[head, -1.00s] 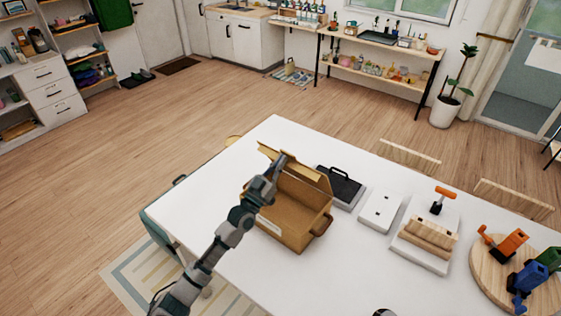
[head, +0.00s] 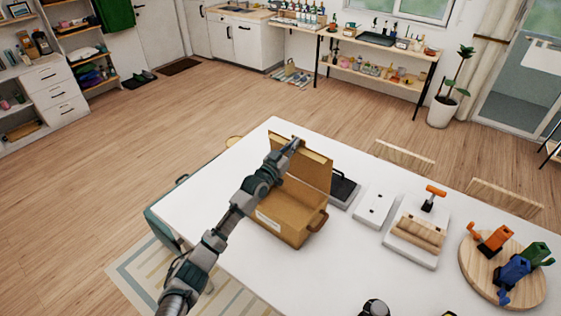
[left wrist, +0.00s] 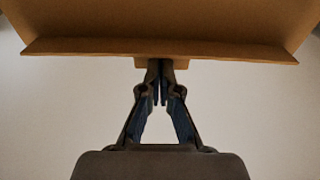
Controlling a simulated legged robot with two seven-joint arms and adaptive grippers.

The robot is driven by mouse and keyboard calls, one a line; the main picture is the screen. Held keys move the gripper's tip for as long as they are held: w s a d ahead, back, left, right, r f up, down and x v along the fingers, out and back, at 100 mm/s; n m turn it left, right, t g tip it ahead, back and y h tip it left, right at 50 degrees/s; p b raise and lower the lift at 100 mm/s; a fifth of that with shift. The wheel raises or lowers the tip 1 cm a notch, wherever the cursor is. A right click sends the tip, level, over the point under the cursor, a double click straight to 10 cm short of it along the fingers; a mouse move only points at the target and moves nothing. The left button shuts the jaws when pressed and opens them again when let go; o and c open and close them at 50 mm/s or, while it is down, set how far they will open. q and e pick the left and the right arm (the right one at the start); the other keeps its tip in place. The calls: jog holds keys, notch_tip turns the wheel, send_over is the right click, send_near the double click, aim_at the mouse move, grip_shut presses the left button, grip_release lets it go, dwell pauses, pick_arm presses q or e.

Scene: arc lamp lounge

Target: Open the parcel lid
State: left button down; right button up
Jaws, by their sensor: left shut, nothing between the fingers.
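The parcel (head: 283,228) is a brown box with a white label and a side handle, on the white table. Its lid (head: 312,172) stands raised and roughly upright along the box's far side. My left gripper (head: 294,143) is shut and empty at the lid's upper edge. In the left wrist view, the shut fingertips (left wrist: 160,64) are at a small tab below the lid's edge strip (left wrist: 220,49); I cannot tell whether they touch it. My left arm crosses the box's left part and hides some of it.
Right of the box are a dark panel with a handle (head: 343,188), a white plate (head: 373,205), a white board with a wooden block (head: 414,250), and a round wooden board (head: 478,276) with coloured clamps. The table front is mostly clear.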

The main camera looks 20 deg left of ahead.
pick_arm(q)
jog(key=w+d+g+y, duration=0.1)
jog(key=w+d+g, duration=0.1)
jog(key=w, duration=0.4)
jog(key=shift+d+g+p, duration=0.15)
jog(key=shift+g+p, duration=0.15)
jog(key=shift+g, duration=0.1)
pick_arm(e)
jog(key=shift+w+a+r, duration=0.2)
jog(key=shift+w+a, duration=0.15)
pick_arm(q)
jog(key=shift+r, duration=0.15)
pick_arm(e)
jog(key=shift+d, duration=0.2)
pick_arm(q)
jog(key=shift+s, duration=0.1)
pick_arm(e)
jog(key=shift+r, duration=0.1)
